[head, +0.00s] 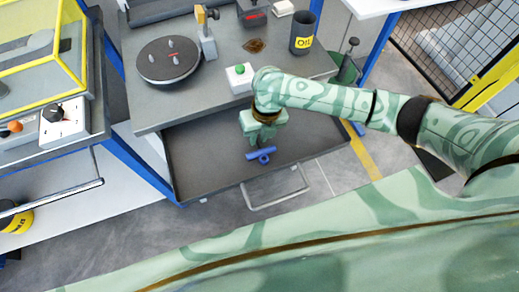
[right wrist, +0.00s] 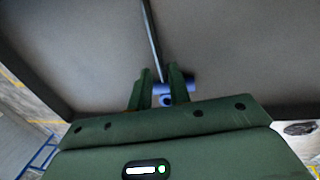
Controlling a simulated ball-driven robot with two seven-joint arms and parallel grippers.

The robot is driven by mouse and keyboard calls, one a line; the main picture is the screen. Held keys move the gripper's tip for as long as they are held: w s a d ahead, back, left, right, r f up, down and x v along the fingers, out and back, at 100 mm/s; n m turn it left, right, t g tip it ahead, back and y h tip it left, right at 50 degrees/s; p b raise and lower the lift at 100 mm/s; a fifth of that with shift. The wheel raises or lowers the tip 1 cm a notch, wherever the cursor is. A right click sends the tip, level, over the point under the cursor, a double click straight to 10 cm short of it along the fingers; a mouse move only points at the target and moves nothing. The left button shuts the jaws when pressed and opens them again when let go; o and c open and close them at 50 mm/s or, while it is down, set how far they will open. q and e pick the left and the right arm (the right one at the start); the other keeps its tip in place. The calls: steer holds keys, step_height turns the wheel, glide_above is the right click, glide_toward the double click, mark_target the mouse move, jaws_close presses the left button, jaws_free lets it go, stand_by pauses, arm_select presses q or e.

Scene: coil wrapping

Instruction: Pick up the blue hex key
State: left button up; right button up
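The blue hex key (head: 261,155) lies in the open grey drawer (head: 195,165) under the workbench. Its blue bar and ring show in the head view just below my right gripper (head: 261,143). In the right wrist view, the blue hex key (right wrist: 166,100) shows between and behind the fingers of my right gripper (right wrist: 160,78). A thin grey rod, seemingly its shaft, runs upward from there. The fingers look apart, one on each side of the rod; I cannot tell if they touch it. My left gripper is not in view.
The drawer handle (head: 278,198) sticks out at the front. The drawer floor around the key is clear.

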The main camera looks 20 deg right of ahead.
steer(key=shift+f, duration=0.75)
steer(key=shift+r, duration=0.1)
jaws_close()
